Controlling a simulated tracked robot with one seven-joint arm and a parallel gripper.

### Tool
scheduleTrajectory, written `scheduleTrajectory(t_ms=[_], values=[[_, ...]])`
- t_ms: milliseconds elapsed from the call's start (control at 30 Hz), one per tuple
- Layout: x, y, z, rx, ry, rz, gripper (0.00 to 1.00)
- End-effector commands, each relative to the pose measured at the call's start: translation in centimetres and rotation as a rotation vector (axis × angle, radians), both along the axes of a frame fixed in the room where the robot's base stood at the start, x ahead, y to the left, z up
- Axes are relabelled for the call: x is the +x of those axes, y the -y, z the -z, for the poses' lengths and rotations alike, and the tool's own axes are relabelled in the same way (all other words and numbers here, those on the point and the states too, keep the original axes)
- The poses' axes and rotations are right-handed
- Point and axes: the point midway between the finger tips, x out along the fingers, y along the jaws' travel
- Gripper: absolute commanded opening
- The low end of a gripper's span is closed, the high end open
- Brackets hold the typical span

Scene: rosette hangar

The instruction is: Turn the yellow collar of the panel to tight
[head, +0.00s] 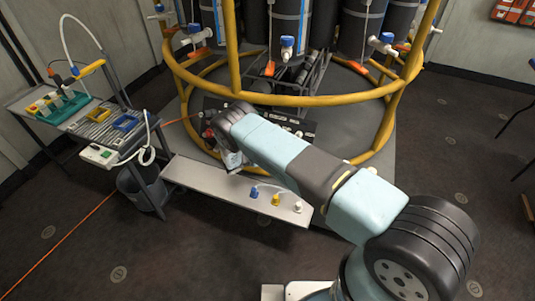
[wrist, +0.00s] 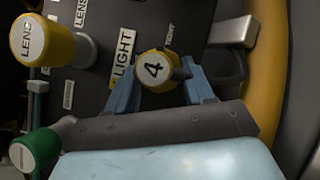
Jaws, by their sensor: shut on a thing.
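In the wrist view, a round yellow collar (wrist: 153,87) with a white face marked 4 sits between the two blue fingers of my gripper (wrist: 160,80). The gripper is shut on it, one finger on each side. The collar is on the dark panel (wrist: 120,20), close to a white LIGHT label (wrist: 123,58). In the head view, the panel (head: 297,122) is low inside the yellow frame. My arm covers part of the panel there, and the collar is hidden. No mark showing how tight the collar is can be read.
A yellow knob marked LENS (wrist: 45,42) and a green one (wrist: 36,150) stick out left of my gripper. A yellow frame tube (wrist: 266,90) runs close on the right. A pale shelf (head: 215,182) and a tool cart (head: 85,125) stand at left.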

Motion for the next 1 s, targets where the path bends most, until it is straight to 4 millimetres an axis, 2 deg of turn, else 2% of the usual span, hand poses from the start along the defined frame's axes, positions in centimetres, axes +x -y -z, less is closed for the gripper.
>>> scheduleTrajectory(t_ms=[400,967,1000], values=[[-0.1,0.39,0.09,0.151,0.051,0.109,0.22],[-0.24,0.51,0.21,0.173,0.057,0.126,0.22],[-0.25,0.52,0.23,0.172,0.058,0.127,0.54]])
